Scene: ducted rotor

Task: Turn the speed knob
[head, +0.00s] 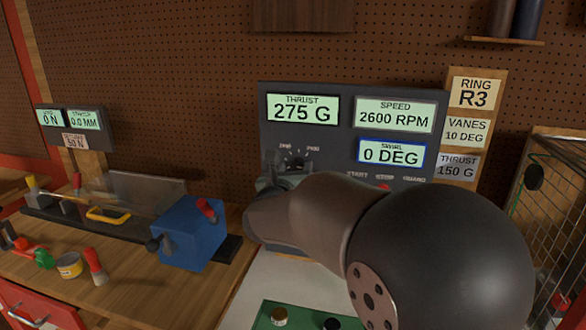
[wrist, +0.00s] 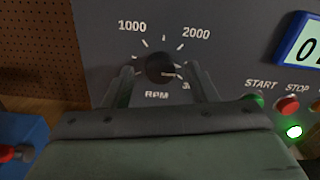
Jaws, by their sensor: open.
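The speed knob (wrist: 161,68) is a round black dial on the dark control panel (head: 350,90), with marks for 1000 and 2000 around it and RPM below. In the wrist view my gripper (wrist: 162,78) is open, one finger to the left of the knob and one to the right. Whether the fingers touch the knob I cannot tell. In the head view my gripper (head: 285,170) is at the panel's lower left, and my arm hides most of the knob. The speed display (head: 395,114) reads 2600 RPM.
The thrust display (head: 303,108) reads 275 G and the swirl display (head: 391,153) reads 0 DEG. A green START button (wrist: 256,101) and a red STOP button (wrist: 287,105) sit right of the knob. A blue block (head: 192,232) stands on the bench at left. A wire cage is at far right.

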